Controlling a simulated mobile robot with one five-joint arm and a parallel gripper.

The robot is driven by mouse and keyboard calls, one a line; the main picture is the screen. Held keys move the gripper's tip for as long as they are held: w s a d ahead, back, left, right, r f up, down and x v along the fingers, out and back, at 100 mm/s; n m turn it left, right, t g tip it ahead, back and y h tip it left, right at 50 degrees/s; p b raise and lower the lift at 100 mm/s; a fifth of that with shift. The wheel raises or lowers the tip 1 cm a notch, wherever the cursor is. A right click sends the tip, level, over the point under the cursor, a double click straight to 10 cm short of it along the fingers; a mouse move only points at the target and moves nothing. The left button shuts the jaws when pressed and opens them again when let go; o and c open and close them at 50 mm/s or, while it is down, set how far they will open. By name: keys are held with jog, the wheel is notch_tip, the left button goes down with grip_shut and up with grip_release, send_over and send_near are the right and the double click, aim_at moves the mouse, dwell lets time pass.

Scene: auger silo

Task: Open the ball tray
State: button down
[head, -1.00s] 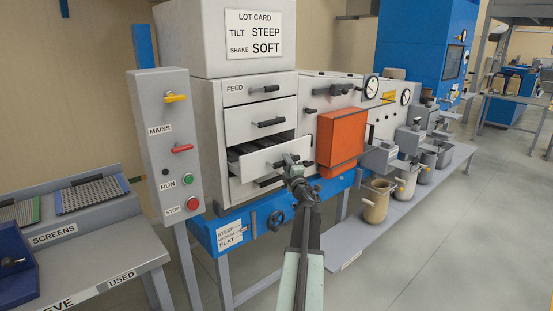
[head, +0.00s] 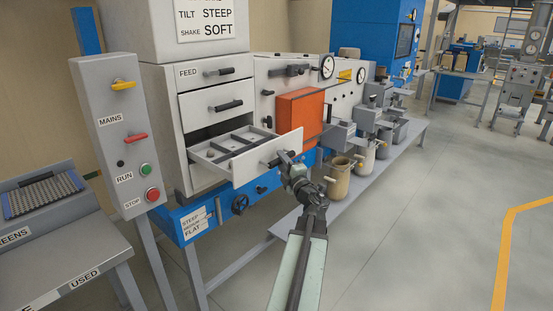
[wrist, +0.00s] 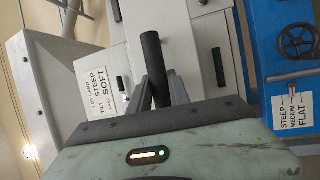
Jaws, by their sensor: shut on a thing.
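The ball tray (head: 252,164) is a light grey drawer, third down in the cabinet front, and it stands well pulled out. The fingertips hide part of the handle in the head view.
Two shut drawers (head: 216,102) sit above the tray, the top one marked FEED. An orange box (head: 300,117) is close right of the tray. A grey switch post (head: 123,140) stands at left. Cups (head: 338,180) stand on a low shelf. Open floor lies to the right.

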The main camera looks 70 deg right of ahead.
dwell(0.3)
jog(key=c, duration=1.2)
grip_release()
jog(key=shift+c, duration=0.2)
